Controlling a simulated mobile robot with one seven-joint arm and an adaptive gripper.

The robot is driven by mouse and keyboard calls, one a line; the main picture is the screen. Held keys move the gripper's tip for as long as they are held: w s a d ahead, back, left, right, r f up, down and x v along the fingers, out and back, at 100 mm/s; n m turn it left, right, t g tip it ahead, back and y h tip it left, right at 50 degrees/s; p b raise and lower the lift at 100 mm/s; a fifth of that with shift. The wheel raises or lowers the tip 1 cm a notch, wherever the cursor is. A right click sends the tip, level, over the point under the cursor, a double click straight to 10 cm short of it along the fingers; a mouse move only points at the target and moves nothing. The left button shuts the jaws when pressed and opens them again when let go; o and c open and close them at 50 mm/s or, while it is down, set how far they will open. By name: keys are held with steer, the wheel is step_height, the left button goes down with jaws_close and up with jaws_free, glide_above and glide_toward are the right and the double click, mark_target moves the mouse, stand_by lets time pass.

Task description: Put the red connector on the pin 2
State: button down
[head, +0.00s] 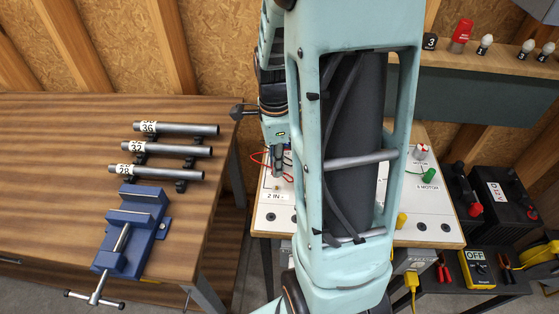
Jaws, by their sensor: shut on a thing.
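My gripper (277,160) is small and dark in the head view, just left of my large pale-green arm link, pointing down over the white panel. Its fingertips are shut close to a looped red wire (262,156). The red connector itself is hard to make out between the fingers. Below the gripper is the white panel (262,228) with the label "2 IN -" (274,197). A small pin (276,187) shows just above this label, below and apart from the fingertips. My arm hides the middle of the panel.
A blue vise (134,232) and several grey tubes (176,129) are on the wooden bench (60,170) at left. At right are a green plug (428,175), a battery (497,200) and a yellow meter (476,268) reading OFF. A shelf (480,58) with bulbs is behind.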

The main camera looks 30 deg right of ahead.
steer(key=shift+w+f, duration=0.15)
steer(key=shift+w, duration=0.05)
steer(key=b, duration=0.4)
glide_above(277, 187)
steer(key=shift+f, duration=2.45)
steer(key=shift+f+b, duration=0.75)
steer(key=shift+f, duration=0.1)
steer(key=c, duration=1.8)
jaws_free()
steer(key=shift+o, duration=0.2)
steer(key=shift+r, duration=0.15)
